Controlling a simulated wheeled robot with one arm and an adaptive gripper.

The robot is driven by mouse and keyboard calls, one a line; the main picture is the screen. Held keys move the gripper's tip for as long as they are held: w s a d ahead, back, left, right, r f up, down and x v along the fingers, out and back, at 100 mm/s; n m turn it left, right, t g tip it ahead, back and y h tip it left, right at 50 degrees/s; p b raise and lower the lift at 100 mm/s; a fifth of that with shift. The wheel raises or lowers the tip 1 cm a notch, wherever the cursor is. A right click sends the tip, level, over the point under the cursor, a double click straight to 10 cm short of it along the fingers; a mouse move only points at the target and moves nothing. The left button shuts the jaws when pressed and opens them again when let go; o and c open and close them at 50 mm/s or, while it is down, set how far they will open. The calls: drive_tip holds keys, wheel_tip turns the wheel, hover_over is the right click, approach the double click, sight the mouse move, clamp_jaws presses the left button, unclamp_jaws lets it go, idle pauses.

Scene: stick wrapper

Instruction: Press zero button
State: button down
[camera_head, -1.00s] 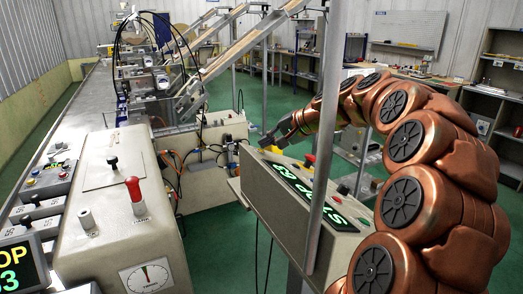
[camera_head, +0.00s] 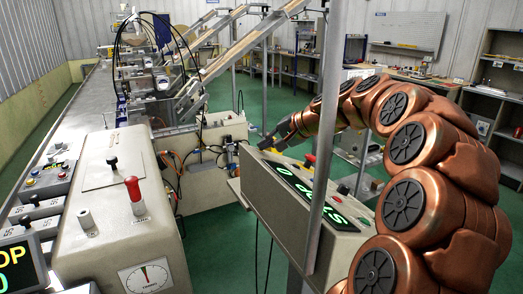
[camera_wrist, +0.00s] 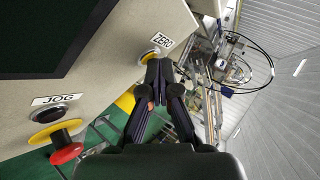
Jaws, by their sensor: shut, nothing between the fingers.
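In the wrist view, the zero button (camera_wrist: 148,56) has a yellow ring and sits beside a ZERO label (camera_wrist: 162,40) on the beige control box. My gripper (camera_wrist: 158,68) is shut and empty, its fingertips at the button and partly covering it. Whether they touch it I cannot tell. In the head view, my gripper (camera_head: 268,142) is at the far end of the control box (camera_head: 258,188), and the button is hidden there. The box's green display (camera_head: 300,186) shows upside-down text with a 0.
A red button on a yellow base (camera_wrist: 67,152) and a JOG label (camera_wrist: 56,99) are nearer on the box. A metal post (camera_head: 323,150) stands in front of the box. A screen (camera_head: 22,268) at the left edge ends in 0.

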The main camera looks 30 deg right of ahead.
drive_tip(key=shift+r, duration=0.1)
drive_tip(key=shift+d+r+p, duration=0.35)
drive_tip(key=shift+r, duration=0.3)
drive_tip(key=shift+s+d+r+p, duration=0.1)
drive_tip(key=shift+d+r+p, duration=0.3)
drive_tip(key=shift+r, duration=0.3)
drive_tip(key=shift+d+r+p, duration=0.35)
drive_tip(key=shift+r, duration=0.4)
drive_tip(key=shift+s+d+r+p, duration=0.1)
drive_tip(key=shift+d+r+p, duration=0.3)
drive_tip(key=shift+r, duration=0.3)
